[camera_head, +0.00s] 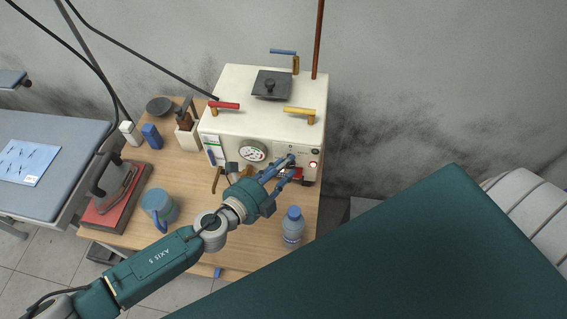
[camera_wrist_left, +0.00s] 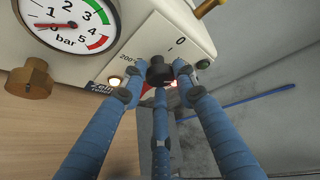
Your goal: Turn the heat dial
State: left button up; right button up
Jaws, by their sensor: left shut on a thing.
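The heat dial, a black knob (camera_wrist_left: 158,71), is on the front panel of a cream boiler (camera_head: 235,122); the panel has "0" and "200" printed near the knob. My left gripper (camera_wrist_left: 157,80) has its blue fingers around the knob and is shut on it. In the head view my left gripper (camera_head: 284,168) reaches the right part of the boiler's front and hides most of the dial. My right gripper is not in view.
A pressure gauge (camera_head: 252,151) and brass valve (camera_wrist_left: 31,78) are left of the dial. A blue-capped bottle (camera_head: 292,228), mug (camera_head: 158,207) and iron (camera_head: 115,190) stand on the wooden table (camera_head: 250,257).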

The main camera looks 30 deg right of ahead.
pick_arm(q)
jog(key=shift+r+m+t+y, duration=0.2)
jog(key=shift+m+t+y, duration=0.2)
jog(key=shift+m+y, duration=0.5)
jog(key=shift+w, duration=0.1)
jog(key=o, duration=1.1)
jog(key=shift+o, duration=0.2)
jog(key=v, duration=1.2)
jog(key=shift+d+r, duration=0.1)
